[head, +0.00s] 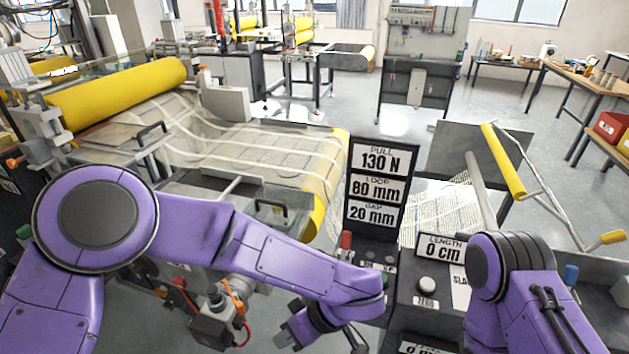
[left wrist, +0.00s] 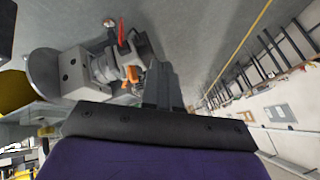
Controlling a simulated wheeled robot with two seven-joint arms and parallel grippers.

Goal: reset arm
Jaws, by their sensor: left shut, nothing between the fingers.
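My left arm (head: 290,262) is purple and reaches from the left across the lower part of the head view, in front of the machine. Its gripper (head: 288,335) points down and left near the bottom edge, shut and empty. In the left wrist view, the dark fingers (left wrist: 165,90) stick out over grey floor and hold nothing. My right arm (head: 515,290) shows at the lower right, but its gripper is out of view.
A panel (head: 380,185) reads 130 N, 80 mm and 20 mm. Below it is a control box (head: 428,305) with a red-handled lever (head: 346,240). Mesh (head: 230,140) runs between a yellow roller (head: 118,92) and the machine's front. A workbench (head: 575,80) stands at right.

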